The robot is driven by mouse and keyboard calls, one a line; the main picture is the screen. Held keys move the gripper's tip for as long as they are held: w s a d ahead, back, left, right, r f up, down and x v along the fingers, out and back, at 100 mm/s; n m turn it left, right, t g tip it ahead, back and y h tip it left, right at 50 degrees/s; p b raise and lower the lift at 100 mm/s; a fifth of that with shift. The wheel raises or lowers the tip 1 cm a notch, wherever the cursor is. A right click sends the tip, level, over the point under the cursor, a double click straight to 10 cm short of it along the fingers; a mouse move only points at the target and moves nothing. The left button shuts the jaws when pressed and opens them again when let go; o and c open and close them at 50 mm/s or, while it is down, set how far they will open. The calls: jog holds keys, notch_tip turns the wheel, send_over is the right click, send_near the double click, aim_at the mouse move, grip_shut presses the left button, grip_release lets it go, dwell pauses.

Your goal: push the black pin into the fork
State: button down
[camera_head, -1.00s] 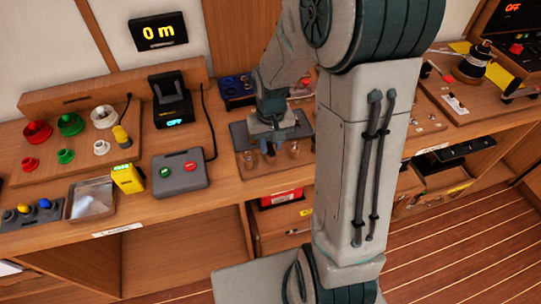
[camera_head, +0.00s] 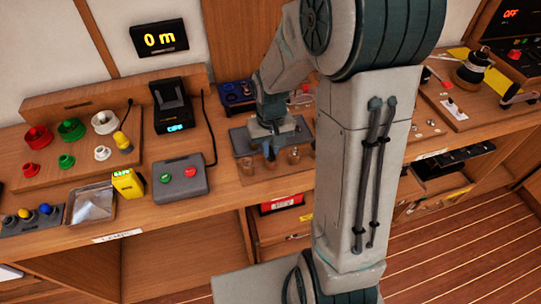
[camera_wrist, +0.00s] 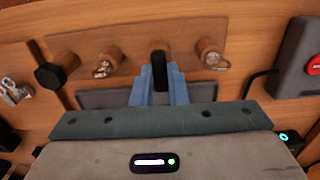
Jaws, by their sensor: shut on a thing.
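My gripper (camera_wrist: 158,92) is shut on a black pin (camera_wrist: 159,70), which stands out between the blue fingers in the wrist view. The pin overlaps the middle one of a row of brown wooden posts (camera_wrist: 157,45) on a board; I cannot tell whether they touch. The fork is not clearly identifiable; the gripper and pin may hide it.
Posts with metal fittings stand left (camera_wrist: 108,62) and right (camera_wrist: 208,52) of the pin. A black knob (camera_wrist: 50,76) and loose metal shackles (camera_wrist: 15,92) lie further left. A grey box with buttons (camera_head: 180,177) is beside the board in the head view.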

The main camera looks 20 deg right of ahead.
aim_at(271, 151)
notch_tip(271, 151, up, 6)
jog(key=p, duration=0.4)
jog(key=shift+f, duration=0.15)
jog(key=shift+f, duration=0.1)
dwell(0.3)
